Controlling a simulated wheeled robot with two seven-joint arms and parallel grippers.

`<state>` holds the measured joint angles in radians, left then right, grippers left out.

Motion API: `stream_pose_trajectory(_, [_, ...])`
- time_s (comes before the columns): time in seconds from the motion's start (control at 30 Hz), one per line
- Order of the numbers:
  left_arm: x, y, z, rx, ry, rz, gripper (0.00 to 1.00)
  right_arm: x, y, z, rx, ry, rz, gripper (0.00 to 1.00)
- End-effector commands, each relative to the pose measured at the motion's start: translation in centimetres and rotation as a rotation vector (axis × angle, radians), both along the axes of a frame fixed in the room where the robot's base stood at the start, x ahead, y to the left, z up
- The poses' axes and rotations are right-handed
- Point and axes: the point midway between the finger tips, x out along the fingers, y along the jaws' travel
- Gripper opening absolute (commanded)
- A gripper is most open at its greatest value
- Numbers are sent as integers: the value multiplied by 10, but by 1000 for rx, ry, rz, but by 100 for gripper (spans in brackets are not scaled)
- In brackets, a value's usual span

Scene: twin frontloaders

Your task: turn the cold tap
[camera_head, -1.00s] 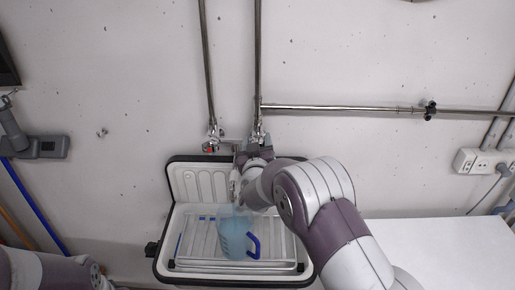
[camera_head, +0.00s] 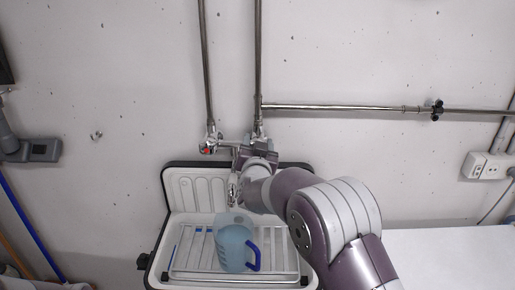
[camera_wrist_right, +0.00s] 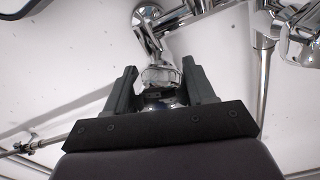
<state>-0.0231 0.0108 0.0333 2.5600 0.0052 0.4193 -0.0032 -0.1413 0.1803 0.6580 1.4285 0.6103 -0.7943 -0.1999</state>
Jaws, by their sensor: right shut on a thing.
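The cold tap is the chrome knob (camera_wrist_right: 160,76) between my right gripper's dark fingers in the right wrist view. In the head view my right gripper (camera_head: 256,146) is at the wall fitting below the right vertical pipe, and its body hides most of that knob. My right gripper also shows in the right wrist view (camera_wrist_right: 162,88), with a finger on each side of the knob, shut on it. The other tap (camera_head: 209,147), with a red mark, is to the left. A chrome spout (camera_head: 234,190) hangs below the fittings. My left gripper is out of view.
A clear bluish jug (camera_head: 232,245) with a blue handle stands on a rack in the sink (camera_head: 190,278) below. A horizontal pipe (camera_head: 350,107) runs right along the wall. A white surface (camera_head: 440,255) is clear at lower right. A wall socket (camera_head: 486,166) is at right.

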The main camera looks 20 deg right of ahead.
Motion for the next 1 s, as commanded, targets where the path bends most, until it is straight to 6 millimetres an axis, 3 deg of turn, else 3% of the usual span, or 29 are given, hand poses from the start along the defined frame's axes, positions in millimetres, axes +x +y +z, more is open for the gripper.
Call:
stream_pose_trajectory(0.33, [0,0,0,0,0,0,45,0,0,2,6,-6,-1,24])
stream_pose_trajectory(0.37, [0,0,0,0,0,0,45,0,0,2,6,-6,-1,57])
stream_pose_trajectory(0.43, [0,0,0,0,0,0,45,0,0,2,6,-6,-1,80])
stream_pose_trajectory(0.77, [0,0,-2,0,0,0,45,-2,1,1,4,-3,-1,80])
stream_pose_trajectory(0.87, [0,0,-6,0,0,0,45,-13,4,0,4,-4,1,80])
stream_pose_trajectory(1.0, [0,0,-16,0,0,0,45,-42,13,-2,5,-4,2,80])
